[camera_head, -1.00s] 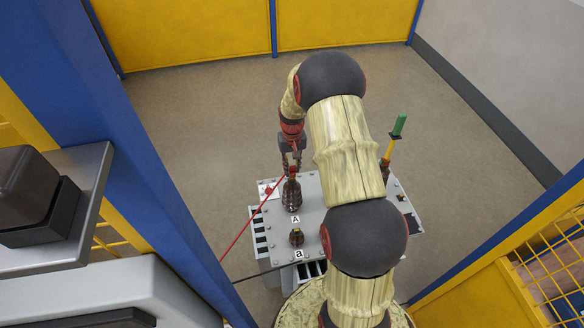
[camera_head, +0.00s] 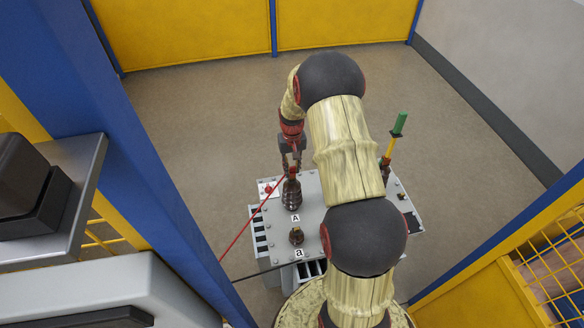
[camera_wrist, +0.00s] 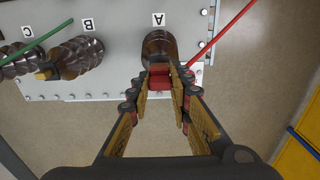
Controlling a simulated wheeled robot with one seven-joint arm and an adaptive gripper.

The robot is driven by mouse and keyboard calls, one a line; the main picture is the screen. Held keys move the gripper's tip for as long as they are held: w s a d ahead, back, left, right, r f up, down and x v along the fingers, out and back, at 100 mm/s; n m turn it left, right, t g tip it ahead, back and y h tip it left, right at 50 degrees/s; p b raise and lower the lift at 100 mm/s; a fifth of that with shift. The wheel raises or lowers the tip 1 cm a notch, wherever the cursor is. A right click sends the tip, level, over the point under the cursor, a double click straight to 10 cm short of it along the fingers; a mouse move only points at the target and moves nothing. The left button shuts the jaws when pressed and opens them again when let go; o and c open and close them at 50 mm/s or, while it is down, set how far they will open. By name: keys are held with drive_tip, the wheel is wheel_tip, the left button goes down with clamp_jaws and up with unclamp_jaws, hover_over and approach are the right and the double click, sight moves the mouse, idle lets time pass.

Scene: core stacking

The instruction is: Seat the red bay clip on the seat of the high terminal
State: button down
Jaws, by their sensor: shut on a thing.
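The red bay clip (camera_head: 292,172) is at the top of the tall brown ribbed terminal (camera_head: 291,196) marked A, with a red cable running from it to the lower left. My gripper (camera_head: 291,165) is above this terminal. In the wrist view, my gripper (camera_wrist: 160,80) is shut on the red clip (camera_wrist: 159,83), which lies between its fingertips. The terminal (camera_wrist: 158,46) stands directly behind the clip in that view. The clip appears to be at or just over the terminal's top; whether it touches the seat is hidden by the fingers.
A small low terminal (camera_head: 296,236) marked a stands in front on the grey panel (camera_head: 312,215). A green-tipped yellow rod (camera_head: 393,138) rises at right. My arm hides the panel's middle.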

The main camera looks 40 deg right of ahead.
sight(292, 167)
drive_tip(key=shift+f+b, duration=0.6)
drive_tip(key=shift+f, duration=0.4)
drive_tip(key=c, duration=1.6)
unclamp_jaws()
drive_tip(key=shift+c, duration=0.2)
drive_tip(key=shift+o, duration=0.4)
wheel_tip(292, 167, up, 12)
drive_tip(key=shift+r, duration=0.1)
drive_tip(key=o, duration=0.3)
drive_tip(key=o, duration=0.8)
